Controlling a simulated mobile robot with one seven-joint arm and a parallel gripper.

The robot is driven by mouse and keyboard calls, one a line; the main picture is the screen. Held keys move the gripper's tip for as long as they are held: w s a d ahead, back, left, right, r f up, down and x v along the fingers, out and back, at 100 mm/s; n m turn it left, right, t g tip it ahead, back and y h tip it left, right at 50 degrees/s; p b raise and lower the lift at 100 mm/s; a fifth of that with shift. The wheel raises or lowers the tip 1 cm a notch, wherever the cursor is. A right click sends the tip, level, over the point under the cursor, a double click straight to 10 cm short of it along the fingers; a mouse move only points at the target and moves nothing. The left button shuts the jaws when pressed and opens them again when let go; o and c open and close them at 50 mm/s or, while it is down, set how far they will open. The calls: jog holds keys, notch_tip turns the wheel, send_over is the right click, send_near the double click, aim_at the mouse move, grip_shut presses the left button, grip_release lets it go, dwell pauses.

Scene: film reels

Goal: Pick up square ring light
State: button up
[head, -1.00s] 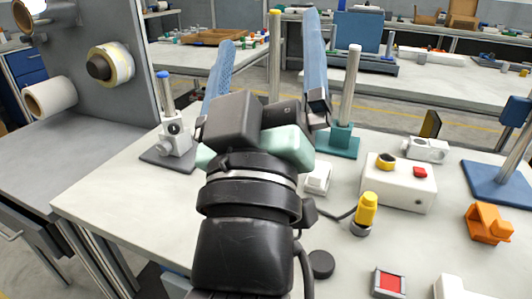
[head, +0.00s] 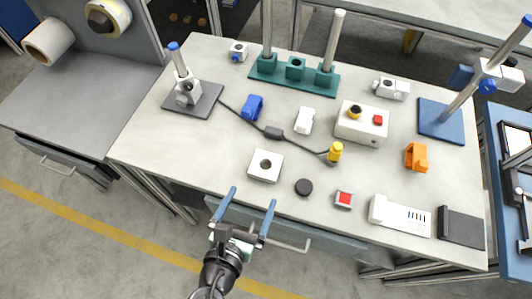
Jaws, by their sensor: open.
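The square ring light (head: 255,174) appears to be the flat white square with a round dark hole in its middle. It lies on the light worktable (head: 215,137) near the front edge, left of a black round cap. My gripper (head: 250,203) is open and empty, its two blue fingers spread apart. It is in front of the table's front edge, just below the white square in the picture, and apart from it. The square is in full view.
A black round cap (head: 304,187), a red-topped button (head: 344,199) and a yellow-topped piece (head: 335,152) lie to the right. A black cable (head: 243,117) with an inline box runs behind the square. A blue clip (head: 252,107) and teal stand (head: 294,88) are farther back.

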jog(key=shift+w+d+f, duration=0.1)
jog(key=shift+w+f, duration=0.1)
send_near(268, 160)
jog(key=shift+w+d+f, duration=0.15)
jog(key=shift+w+f, duration=0.25)
jog(key=shift+w, duration=0.05)
jog(key=shift+w+d+f, duration=0.2)
jog(key=shift+w+f, duration=0.2)
jog(key=shift+f, duration=0.05)
jog(key=shift+r+b+x, duration=0.15)
jog(key=shift+x, duration=1.4)
jog(key=shift+r+b+x, duration=0.15)
jog(key=shift+r+x, duration=0.05)
jog(key=shift+x, duration=1.3)
jog(key=shift+w, duration=0.15)
jog(key=shift+a, duration=0.1)
jog(key=shift+r, duration=0.1)
jog(key=c, duration=1.2)
